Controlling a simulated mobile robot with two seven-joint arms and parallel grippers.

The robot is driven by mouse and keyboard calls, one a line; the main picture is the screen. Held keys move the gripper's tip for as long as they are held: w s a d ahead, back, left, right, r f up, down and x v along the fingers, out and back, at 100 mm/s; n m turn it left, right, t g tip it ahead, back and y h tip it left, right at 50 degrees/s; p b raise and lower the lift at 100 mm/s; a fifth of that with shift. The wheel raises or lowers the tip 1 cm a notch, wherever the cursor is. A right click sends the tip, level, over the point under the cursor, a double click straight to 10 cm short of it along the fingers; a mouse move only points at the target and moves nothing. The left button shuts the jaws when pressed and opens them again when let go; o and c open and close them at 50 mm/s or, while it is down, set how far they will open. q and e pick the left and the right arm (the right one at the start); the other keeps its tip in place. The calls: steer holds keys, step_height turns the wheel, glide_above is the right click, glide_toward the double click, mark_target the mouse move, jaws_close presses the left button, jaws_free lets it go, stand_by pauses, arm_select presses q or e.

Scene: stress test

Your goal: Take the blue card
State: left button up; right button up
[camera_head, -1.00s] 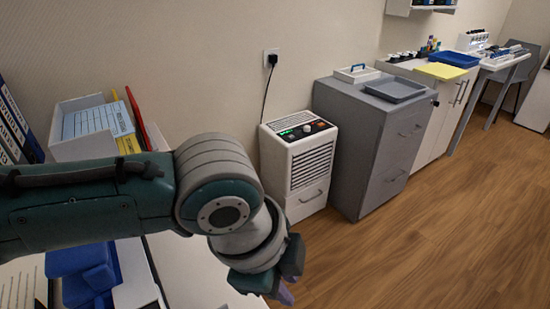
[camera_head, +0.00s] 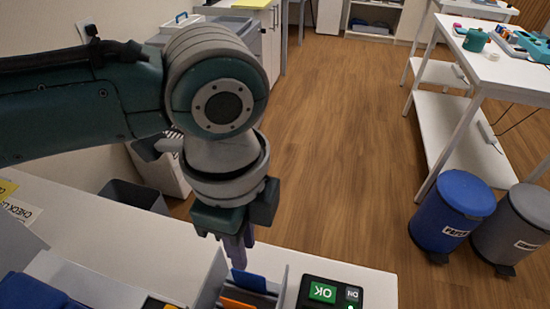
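A blue card (camera_head: 249,281) stands upright in a light grey holder (camera_head: 207,278) at the bottom of the head view, on the white table. An orange card (camera_head: 236,303) stands just in front of it. My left gripper (camera_head: 238,258) points down over the holder, with its purplish fingertips close to the top edge of the blue card. Whether they touch the card, and how far apart the fingers are, I cannot tell from this angle. My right gripper is not in view.
A black device with a green OK screen (camera_head: 322,292) sits right of the holder. Blue objects (camera_head: 35,292) lie at lower left. A dark bin (camera_head: 134,196) stands behind the table. A blue bin (camera_head: 452,212) and a grey bin (camera_head: 515,228) stand on the floor at right.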

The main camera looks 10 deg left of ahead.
arm_select(q)
step_height(320, 180, down, 6)
steer(key=b, duration=0.5)
steer(key=shift+r, duration=0.15)
steer(key=shift+f+b, duration=0.55)
steer(key=shift+f, duration=0.55)
jaws_close()
step_height(320, 180, up, 10)
steer(key=p, duration=1.1)
